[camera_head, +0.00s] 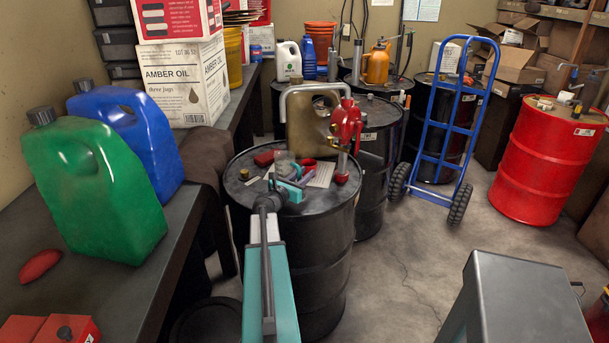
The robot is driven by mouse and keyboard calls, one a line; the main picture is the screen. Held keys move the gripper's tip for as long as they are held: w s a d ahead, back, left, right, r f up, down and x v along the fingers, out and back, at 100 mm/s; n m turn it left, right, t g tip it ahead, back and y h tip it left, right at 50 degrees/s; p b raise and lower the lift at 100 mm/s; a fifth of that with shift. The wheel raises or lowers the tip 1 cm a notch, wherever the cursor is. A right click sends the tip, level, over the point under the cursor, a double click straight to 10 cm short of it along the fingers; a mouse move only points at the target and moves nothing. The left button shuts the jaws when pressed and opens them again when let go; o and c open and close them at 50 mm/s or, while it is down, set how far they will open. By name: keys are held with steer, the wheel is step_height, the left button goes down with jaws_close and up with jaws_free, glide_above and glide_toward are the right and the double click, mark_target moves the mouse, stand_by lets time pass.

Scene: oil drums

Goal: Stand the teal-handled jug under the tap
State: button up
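A small clear jug (284,162) stands on top of the near black drum (240,172), partly hidden by my gripper. Teal parts show just in front of it; I cannot tell the jug's handle from my gripper there. The red tap (346,122) is on the drum's right side, right of the jug and higher. My gripper (292,186) is over the drum top at the near side of the jug, close to it. Whether the fingers touch or close on the handle cannot be made out.
A brass-coloured can (312,125) stands at the back of the drum top; small red items and a paper (321,174) lie around. A bench at left holds a green can (95,185) and a blue can (145,135). A blue hand truck (446,125) stands right.

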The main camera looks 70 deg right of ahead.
steer(key=shift+o, duration=0.3)
steer(key=shift+r, duration=0.1)
steer(key=shift+r, duration=0.15)
steer(key=shift+w+a, duration=0.1)
steer(key=shift+a, duration=0.5)
steer(key=shift+b+v, duration=1.3)
steer(key=shift+v, duration=4.1)
